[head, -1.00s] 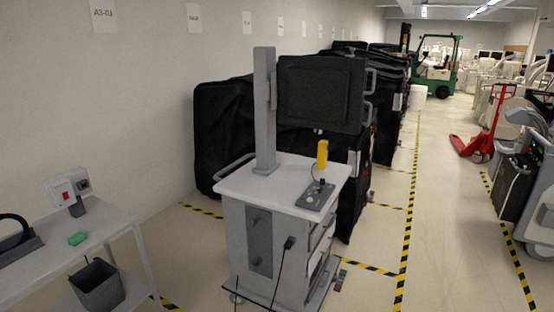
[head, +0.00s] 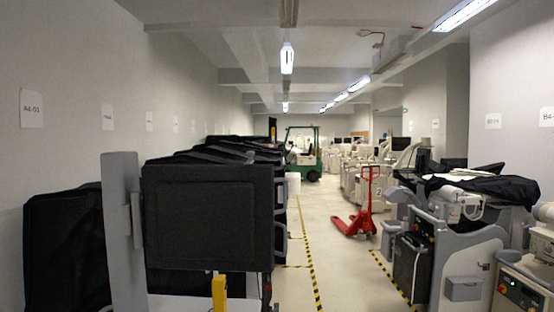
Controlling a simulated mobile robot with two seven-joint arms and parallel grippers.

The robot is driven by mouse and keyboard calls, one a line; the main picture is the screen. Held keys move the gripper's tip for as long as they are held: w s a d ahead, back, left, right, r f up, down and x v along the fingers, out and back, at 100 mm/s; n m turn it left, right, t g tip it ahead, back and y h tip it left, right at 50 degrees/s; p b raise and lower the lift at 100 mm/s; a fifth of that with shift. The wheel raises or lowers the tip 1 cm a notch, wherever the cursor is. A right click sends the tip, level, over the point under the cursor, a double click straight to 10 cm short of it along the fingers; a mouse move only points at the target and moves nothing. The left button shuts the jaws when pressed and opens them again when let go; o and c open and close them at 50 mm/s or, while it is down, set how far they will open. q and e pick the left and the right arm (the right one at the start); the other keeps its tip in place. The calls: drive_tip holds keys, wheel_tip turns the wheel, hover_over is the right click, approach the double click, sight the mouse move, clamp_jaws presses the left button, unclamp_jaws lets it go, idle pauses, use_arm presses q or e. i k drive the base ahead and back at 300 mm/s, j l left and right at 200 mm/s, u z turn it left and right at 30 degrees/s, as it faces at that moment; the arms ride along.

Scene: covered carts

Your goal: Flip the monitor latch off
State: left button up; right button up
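The monitor (head: 206,218) is a large dark panel in the lower left of the head view. It is mounted on a grey upright post (head: 123,232) at its left. The white top of its cart (head: 185,302) just shows at the bottom edge. A yellow upright piece (head: 219,292) stands below the monitor's right part, cut off by the frame. I cannot make out a latch on the monitor. Neither of my grippers is in view.
Black-covered carts (head: 66,250) stand behind the monitor along the left wall. A floor aisle with yellow-black tape (head: 308,255) runs ahead. A red pallet jack (head: 357,215), a green forklift (head: 303,153) and grey equipment carts (head: 470,255) stand beyond and right.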

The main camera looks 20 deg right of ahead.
sight(250, 154)
drive_tip(key=i+j+z, duration=0.55)
drive_tip(key=i, duration=0.25)
